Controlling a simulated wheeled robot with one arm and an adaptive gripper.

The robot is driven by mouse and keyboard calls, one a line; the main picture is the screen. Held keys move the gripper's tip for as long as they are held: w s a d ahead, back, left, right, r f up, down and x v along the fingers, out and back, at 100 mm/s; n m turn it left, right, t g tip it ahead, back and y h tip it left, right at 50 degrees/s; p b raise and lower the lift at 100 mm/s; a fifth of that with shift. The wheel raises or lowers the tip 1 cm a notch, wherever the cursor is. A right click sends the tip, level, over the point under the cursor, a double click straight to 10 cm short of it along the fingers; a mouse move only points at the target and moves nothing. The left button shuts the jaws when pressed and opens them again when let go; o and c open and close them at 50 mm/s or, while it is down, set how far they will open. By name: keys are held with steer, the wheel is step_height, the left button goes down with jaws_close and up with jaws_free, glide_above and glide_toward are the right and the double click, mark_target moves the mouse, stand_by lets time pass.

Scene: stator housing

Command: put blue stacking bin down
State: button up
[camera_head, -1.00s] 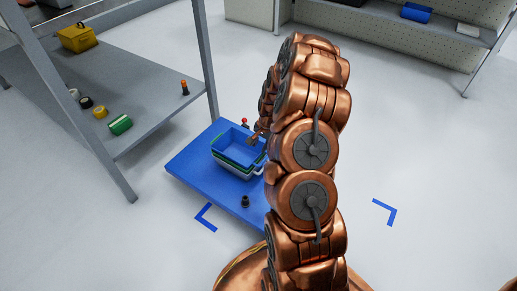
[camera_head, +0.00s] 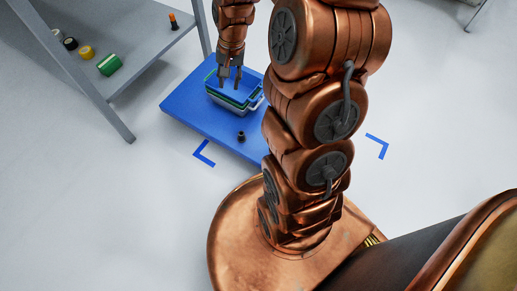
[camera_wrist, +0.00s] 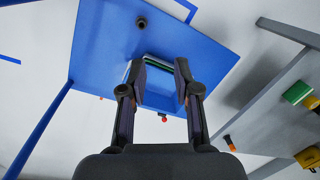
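The blue stacking bin (camera_head: 244,88) is on top of a green bin (camera_head: 214,93) and a pale grey bin (camera_head: 228,108), stacked on a blue platform (camera_head: 185,112). In the wrist view the blue bin (camera_wrist: 165,72) is partly hidden behind the fingers. My gripper (camera_head: 230,82) is over the stack, fingers pointing down, at or just inside the blue bin's opening. In the wrist view my gripper (camera_wrist: 164,85) has its two fingers apart with nothing visibly clamped between them. I cannot tell whether a finger touches the bin.
A small dark part (camera_head: 241,136) stands on the platform in front of the stack. A grey shelf (camera_head: 150,60) at the left holds tape rolls, a green item (camera_head: 109,64) and an orange-topped item (camera_head: 173,20). Blue corner marks (camera_head: 204,153) lie on the clear floor.

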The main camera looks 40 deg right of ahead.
steer(key=s+a+r+n+g, duration=0.1)
steer(key=s+a+r+n, duration=0.1)
steer(key=s, duration=0.7)
steer(key=s+a+r+n+g+h, duration=0.1)
steer(key=s+a+r+n, duration=0.2)
steer(key=s, duration=0.6)
steer(key=s+a+r+n+g, duration=0.2)
steer(key=s+a+r, duration=0.3)
steer(key=s, duration=0.5)
steer(key=shift+a+n+h, duration=0.3)
steer(key=shift+a+n, duration=0.4)
steer(key=shift+a, duration=0.05)
steer(key=shift+r, duration=0.1)
step_height(320, 180, up, 37)
steer(key=w+t+p, duration=0.1)
steer(key=p, duration=3.4)
steer(key=shift+w+d+t+p, duration=0.15)
steer(key=shift+w+t+p, duration=0.15)
steer(key=shift+t+p, duration=0.1)
steer(key=shift+r, duration=0.1)
